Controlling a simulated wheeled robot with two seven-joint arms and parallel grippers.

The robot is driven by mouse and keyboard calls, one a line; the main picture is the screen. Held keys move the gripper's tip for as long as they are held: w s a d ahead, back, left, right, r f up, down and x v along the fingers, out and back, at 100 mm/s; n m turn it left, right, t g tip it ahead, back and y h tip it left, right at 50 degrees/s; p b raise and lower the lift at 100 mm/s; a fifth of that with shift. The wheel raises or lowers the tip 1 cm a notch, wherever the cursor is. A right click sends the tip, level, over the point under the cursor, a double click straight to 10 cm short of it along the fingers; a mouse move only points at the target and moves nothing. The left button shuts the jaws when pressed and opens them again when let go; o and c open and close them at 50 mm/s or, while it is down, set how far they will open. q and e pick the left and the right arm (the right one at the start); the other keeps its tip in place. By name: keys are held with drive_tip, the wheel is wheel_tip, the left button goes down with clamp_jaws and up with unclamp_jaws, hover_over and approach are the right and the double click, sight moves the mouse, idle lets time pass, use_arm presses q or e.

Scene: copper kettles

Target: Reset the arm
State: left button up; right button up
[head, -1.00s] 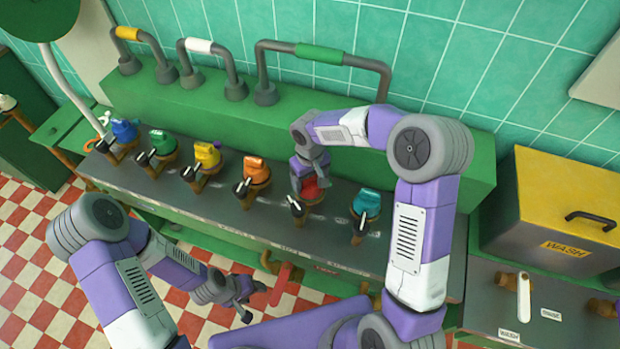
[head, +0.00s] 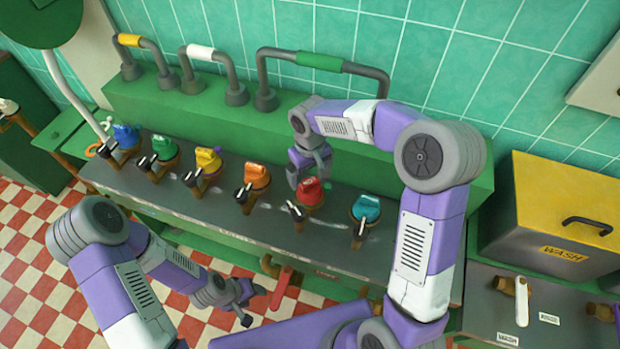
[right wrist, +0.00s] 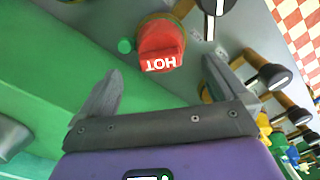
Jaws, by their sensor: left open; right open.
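My right gripper (head: 309,178) is open and empty in the head view, just behind and above the red-topped tap (head: 310,192). In the right wrist view my open fingers (right wrist: 155,88) point toward the red top marked HOT (right wrist: 160,45), which lies beyond the fingertips with a gap. My left gripper (head: 248,300) is open and empty, low in front of the counter, above the checkered floor.
Taps with blue (head: 125,134), green (head: 163,146), yellow (head: 207,160), orange (head: 256,175) and teal (head: 366,207) tops line the metal counter (head: 200,210). Pipe handles (head: 320,61) rise from the green ledge behind. A yellow-lidded WASH box (head: 555,210) stands right.

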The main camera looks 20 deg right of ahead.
drive_tip(key=shift+r, duration=0.65)
